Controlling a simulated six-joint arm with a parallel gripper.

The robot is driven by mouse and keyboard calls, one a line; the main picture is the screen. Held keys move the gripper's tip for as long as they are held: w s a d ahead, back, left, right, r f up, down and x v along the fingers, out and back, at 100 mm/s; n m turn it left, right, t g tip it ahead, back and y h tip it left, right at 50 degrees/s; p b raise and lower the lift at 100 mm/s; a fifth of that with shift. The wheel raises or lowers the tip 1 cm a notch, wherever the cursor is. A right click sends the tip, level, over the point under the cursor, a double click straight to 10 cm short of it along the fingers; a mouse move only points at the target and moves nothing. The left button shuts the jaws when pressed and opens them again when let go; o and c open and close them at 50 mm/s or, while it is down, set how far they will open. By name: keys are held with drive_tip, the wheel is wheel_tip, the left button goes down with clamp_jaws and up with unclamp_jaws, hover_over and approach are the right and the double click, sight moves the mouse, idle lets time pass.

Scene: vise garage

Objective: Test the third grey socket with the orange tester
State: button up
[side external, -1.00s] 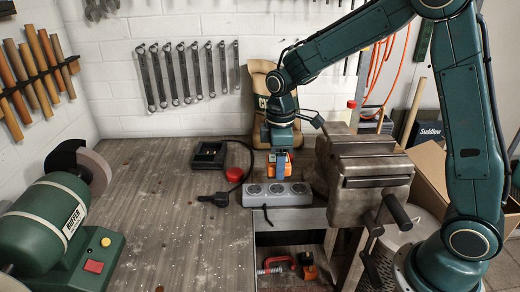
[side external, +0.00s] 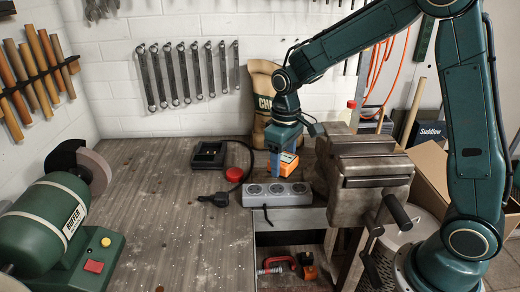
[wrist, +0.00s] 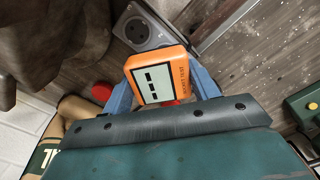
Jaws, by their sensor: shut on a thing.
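The orange tester (side external: 284,165) is held in my gripper (side external: 278,168), just behind and above the grey socket strip (side external: 280,200). In the wrist view the tester (wrist: 185,65) sits between the two blue fingers, its display facing the camera. The strip lies on the bench with three round sockets in a row, the rightmost one (side external: 299,188) nearest the vise. In the wrist view one socket (wrist: 137,30) shows beyond the tester, and the rest of the strip is cut off or hidden. The tester's plug end is hidden, and I see no contact with the strip.
The metal vise (side external: 370,165) stands close to the strip's right end. A black cable with a plug (side external: 216,199) lies left of the strip, near a red round object (side external: 234,174) and a black tray-like object (side external: 208,155). The left bench (side external: 160,220) is mostly clear.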

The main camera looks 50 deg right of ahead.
sight(298, 157)
drive_tip(key=m, duration=0.4)
drive_tip(key=d+m, duration=0.1)
drive_tip(key=m, duration=0.1)
drive_tip(key=shift+s+r+m, duration=0.1)
drive_tip(key=shift+s+m, duration=0.25)
drive_tip(key=shift+m, duration=0.05)
drive_tip(key=m, duration=0.3)
drive_tip(key=shift+s+d, duration=0.2)
drive_tip(key=m, duration=0.4)
drive_tip(key=shift+s+d+r, duration=0.1)
drive_tip(key=shift+s+d, duration=0.1)
drive_tip(key=shift+d, duration=0.05)
drive_tip(key=m, duration=0.5)
drive_tip(key=d+m, duration=0.1)
drive_tip(key=m, duration=0.1)
drive_tip(key=shift+s, duration=0.4)
drive_tip(key=shift+s+d+r+m, duration=0.1)
drive_tip(key=shift+s+d+m, duration=0.05)
drive_tip(key=shift+m, duration=1.15)
drive_tip(key=shift+s+d+m, duration=0.1)
drive_tip(key=shift+m, duration=1.2)
drive_tip(key=shift+s+d+r+m, duration=0.1)
drive_tip(key=shift+s+d+m, duration=0.05)
drive_tip(key=shift+m, duration=1.15)
drive_tip(key=shift+f, duration=0.2)
drive_tip(key=shift+f, duration=2.75)
